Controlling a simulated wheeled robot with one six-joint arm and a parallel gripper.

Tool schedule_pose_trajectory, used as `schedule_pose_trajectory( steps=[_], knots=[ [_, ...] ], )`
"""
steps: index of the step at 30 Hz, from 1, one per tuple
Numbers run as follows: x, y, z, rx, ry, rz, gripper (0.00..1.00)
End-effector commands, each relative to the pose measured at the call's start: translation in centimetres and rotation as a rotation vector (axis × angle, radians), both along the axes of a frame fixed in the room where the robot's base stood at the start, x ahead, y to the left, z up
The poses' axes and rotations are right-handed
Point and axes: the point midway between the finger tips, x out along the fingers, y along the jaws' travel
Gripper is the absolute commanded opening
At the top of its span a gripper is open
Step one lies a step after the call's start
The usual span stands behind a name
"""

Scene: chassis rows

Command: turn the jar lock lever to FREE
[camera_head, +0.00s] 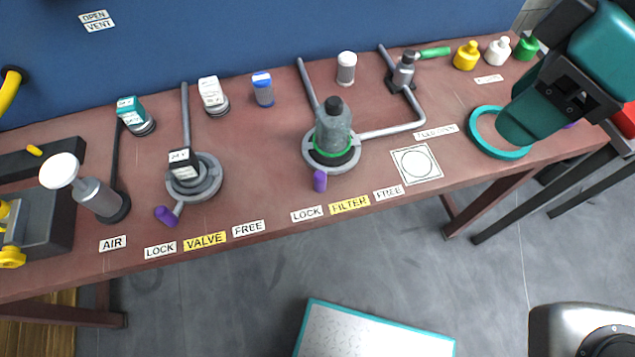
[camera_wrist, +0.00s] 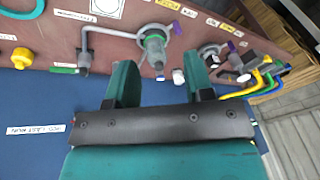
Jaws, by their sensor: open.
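The filter jar (camera_head: 333,133) is a grey vessel with a dark cap and a green ring, upright in a round grey holder on the bench. Its lock lever (camera_head: 320,180) has a purple knob and points to the front, on the side of the LOCK label (camera_head: 308,214). The FREE label (camera_head: 389,193) is to the right of the yellow FILTER label (camera_head: 349,205). In the wrist view the jar (camera_wrist: 155,48) and purple lever (camera_wrist: 177,28) show beyond my fingers. My gripper (camera_wrist: 162,72) is open and empty, well to the right of the jar in the head view.
A second purple-knobbed lever (camera_head: 166,215) is on the valve at the left, near its own LOCK label. A grey pipe (camera_head: 395,131) runs right from the jar. Small containers stand behind it. A teal ring (camera_head: 474,132) lies near my arm. Bench front before the jar is clear.

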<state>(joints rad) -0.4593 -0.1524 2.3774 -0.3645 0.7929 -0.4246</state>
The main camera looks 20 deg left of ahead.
Motion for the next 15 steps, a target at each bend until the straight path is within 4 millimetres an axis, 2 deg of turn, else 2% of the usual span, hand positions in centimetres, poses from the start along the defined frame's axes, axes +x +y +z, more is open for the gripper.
schedule_pose_trajectory(
  steps=[1, 4, 9, 12, 15],
  knots=[
    [0.9, 2.1, -1.4, -0.029, -0.036, 0.194, 0.48],
    [2.3, 6.3, -2.9, -0.081, -0.111, 0.595, 0.48],
    [2.6, 13.4, -5.5, -0.140, -0.200, 1.192, 0.48],
    [1.9, 16.6, -6.6, -0.158, -0.228, 1.442, 0.48],
    [1.3, 18.5, -7.3, -0.168, -0.241, 1.599, 0.48]
  ],
)
